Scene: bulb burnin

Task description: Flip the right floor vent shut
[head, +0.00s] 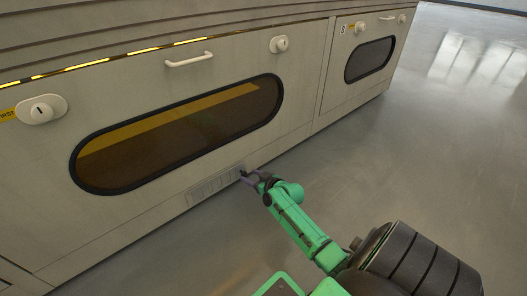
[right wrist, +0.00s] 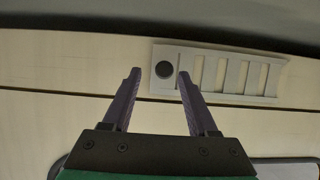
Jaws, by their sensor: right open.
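The floor vent (head: 212,187) is a pale grey slotted plate low on the cabinet front, below the long oval window. My right gripper (head: 247,175) is at the vent's right end in the head view. My left gripper is not in view.
The cabinet front (head: 120,215) carries a dark oval window (head: 180,135), a handle (head: 189,60) and white knobs (head: 41,109). A second panel with a smaller window (head: 370,60) is farther right. The grey floor (head: 430,150) to the right is clear.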

